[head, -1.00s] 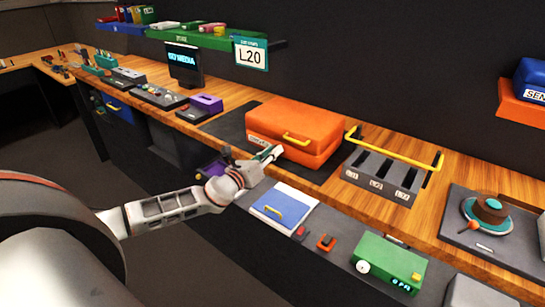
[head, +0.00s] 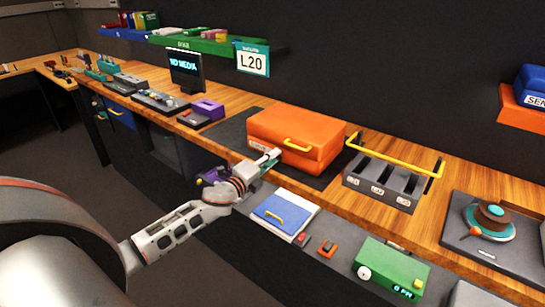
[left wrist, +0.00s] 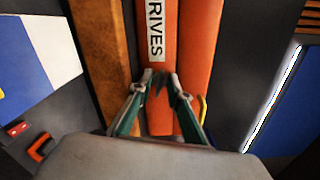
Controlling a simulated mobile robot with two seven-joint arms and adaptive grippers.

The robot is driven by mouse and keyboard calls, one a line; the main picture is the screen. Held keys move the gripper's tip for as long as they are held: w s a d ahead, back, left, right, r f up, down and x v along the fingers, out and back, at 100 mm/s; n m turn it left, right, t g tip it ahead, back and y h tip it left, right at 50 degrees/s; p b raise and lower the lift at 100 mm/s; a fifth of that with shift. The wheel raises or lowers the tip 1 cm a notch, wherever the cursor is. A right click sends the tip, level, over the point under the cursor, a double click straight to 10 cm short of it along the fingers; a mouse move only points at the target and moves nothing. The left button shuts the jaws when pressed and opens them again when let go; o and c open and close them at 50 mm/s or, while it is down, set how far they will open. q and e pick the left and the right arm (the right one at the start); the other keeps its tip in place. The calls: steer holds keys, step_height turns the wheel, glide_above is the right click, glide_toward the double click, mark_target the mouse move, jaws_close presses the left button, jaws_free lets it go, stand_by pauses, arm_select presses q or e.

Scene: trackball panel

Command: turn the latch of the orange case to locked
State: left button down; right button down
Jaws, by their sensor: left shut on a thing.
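The orange case (head: 300,132) lies on a dark mat on the wooden counter, its yellow handle (head: 297,145) facing the front. My left gripper (head: 271,156) is at the left part of the case's front side. In the left wrist view the orange case (left wrist: 200,50) shows a white label reading "RIVES". There, my left gripper (left wrist: 157,84) is shut on a small dark latch (left wrist: 158,82) just below the label. The latch is small and partly hidden by the fingers, so its exact angle cannot be told. My right gripper is in neither view.
A grey slotted rack (head: 382,184) with a yellow bar stands right of the case. A purple box (head: 208,109) is on the left. A lower front ledge holds a blue-and-white panel (head: 283,212), a red switch (head: 327,247) and a green box (head: 391,268).

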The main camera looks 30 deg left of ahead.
arm_select(q)
steer(key=shift+n+p, duration=0.5)
steer(key=shift+n, duration=0.8)
steer(key=shift+f, duration=0.15)
steer(key=shift+s+d, duration=0.1)
